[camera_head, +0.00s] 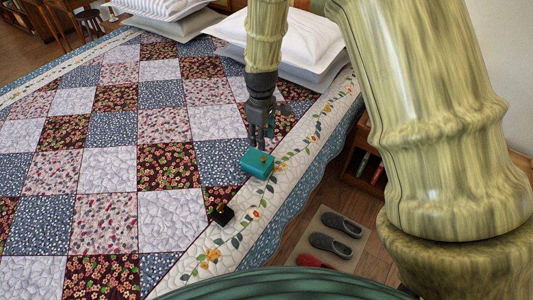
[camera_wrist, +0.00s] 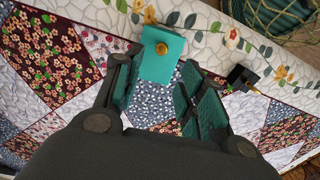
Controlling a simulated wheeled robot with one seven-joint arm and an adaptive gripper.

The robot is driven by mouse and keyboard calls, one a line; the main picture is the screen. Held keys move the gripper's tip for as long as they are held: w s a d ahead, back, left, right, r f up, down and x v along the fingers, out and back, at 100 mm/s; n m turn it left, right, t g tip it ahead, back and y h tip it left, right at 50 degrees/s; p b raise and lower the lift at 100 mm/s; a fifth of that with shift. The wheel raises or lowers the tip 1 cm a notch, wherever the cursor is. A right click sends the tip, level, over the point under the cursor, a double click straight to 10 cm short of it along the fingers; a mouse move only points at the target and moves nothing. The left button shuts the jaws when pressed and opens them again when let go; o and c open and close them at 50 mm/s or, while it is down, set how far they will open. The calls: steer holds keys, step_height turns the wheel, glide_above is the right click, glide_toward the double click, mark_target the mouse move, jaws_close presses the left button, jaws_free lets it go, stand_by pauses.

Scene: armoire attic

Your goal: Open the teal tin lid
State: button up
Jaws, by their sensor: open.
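The teal tin (camera_head: 257,163) sits on the quilted bed near its right edge, with a small gold knob on its top. In the wrist view the teal tin (camera_wrist: 162,55) shows its flat teal top and round gold knob beyond my fingers. The lid looks closed, though its seam is too small to make out. My gripper (camera_head: 262,128) points down just above and behind the tin. In the wrist view my gripper (camera_wrist: 160,105) has its fingers spread, with quilt showing between them.
A small black box (camera_head: 221,215) with a gold detail lies on the bed nearer to me; it also shows in the wrist view (camera_wrist: 242,77). Pillows (camera_head: 285,40) lie at the far end. Slippers (camera_head: 335,237) on a mat are on the floor at right. The patchwork quilt (camera_head: 110,165) left of the tin is clear.

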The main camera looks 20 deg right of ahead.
mark_target(264, 157)
steer(key=shift+s+d+f+p, duration=0.15)
steer(key=shift+f+p, duration=0.2)
steer(key=shift+f, duration=1.8)
steer(key=shift+s+d+f+p, duration=0.1)
steer(key=shift+f+p, duration=0.25)
steer(key=shift+f, duration=1.75)
jaws_close()
